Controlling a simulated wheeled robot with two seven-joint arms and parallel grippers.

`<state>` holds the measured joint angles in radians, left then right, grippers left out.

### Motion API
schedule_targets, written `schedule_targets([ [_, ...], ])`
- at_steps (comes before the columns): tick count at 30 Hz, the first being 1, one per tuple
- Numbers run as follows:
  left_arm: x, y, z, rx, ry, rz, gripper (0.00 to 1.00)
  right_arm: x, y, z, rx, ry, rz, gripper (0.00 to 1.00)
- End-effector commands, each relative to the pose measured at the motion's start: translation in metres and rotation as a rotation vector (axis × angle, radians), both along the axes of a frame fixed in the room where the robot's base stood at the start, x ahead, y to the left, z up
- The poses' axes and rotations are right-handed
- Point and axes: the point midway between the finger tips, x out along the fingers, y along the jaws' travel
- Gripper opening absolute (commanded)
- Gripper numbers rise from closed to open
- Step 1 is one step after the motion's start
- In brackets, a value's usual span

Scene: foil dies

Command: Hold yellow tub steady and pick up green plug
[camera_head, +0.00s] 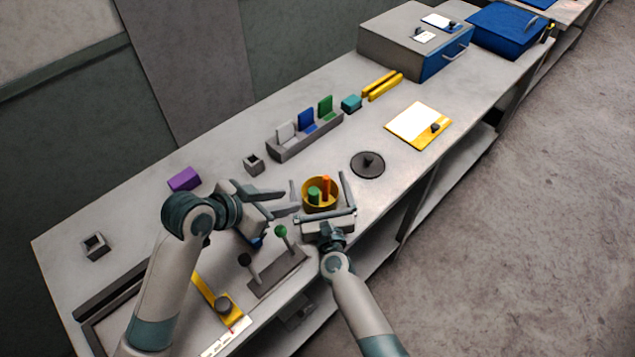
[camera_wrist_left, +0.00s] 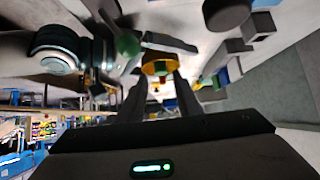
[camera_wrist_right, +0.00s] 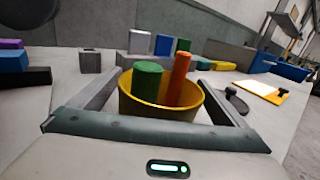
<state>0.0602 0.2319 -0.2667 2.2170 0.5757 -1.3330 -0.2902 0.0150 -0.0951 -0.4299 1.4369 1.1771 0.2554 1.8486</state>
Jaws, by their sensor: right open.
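The yellow tub (camera_head: 321,206) stands on the bench, with the green plug (camera_head: 314,194) and an orange peg (camera_head: 326,187) upright in it. All three are large in the right wrist view: tub (camera_wrist_right: 150,112), green plug (camera_wrist_right: 147,82), orange peg (camera_wrist_right: 179,78). My right gripper (camera_head: 317,180) is open, one finger on each side of the tub, with gaps visible beside its wall. My left gripper (camera_head: 292,202) is open and empty, just left of the tub, its fingers pointing at it. The left wrist view shows the tub (camera_wrist_left: 160,67) beyond the left fingertips.
A lever box with a green-knobbed lever (camera_head: 281,231) is close below my left gripper. A dark round disc (camera_head: 368,164) lies right of the tub. A grey rack (camera_head: 305,139) with coloured plates and a small grey square holder (camera_head: 254,165) stand behind.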

Motion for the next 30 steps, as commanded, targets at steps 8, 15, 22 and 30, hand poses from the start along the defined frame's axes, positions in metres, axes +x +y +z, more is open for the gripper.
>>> schedule_targets([
  [8, 0.0, 0.0, 0.0, 0.0, 0.0, 0.0, 0.31, 0.0093, 0.0021, 0.0002, 0.001, 0.0, 0.0, 0.96],
  [15, 0.0, 0.0, 0.0, 0.0, 0.0, 0.0, 0.31, 0.009, 0.002, 0.0001, 0.001, 0.0, 0.0, 0.87],
  [22, 0.0, 0.0, 0.0, 0.0, 0.0, 0.0, 0.32, 0.0089, 0.002, 0.0001, 0.001, 0.0, 0.0, 0.52],
  [30, 0.0042, -0.006, -0.0005, -0.03, 0.049, 0.014, 0.32, 0.0088, 0.002, 0.0, 0.0, 0.0, 0.0, 0.52],
])
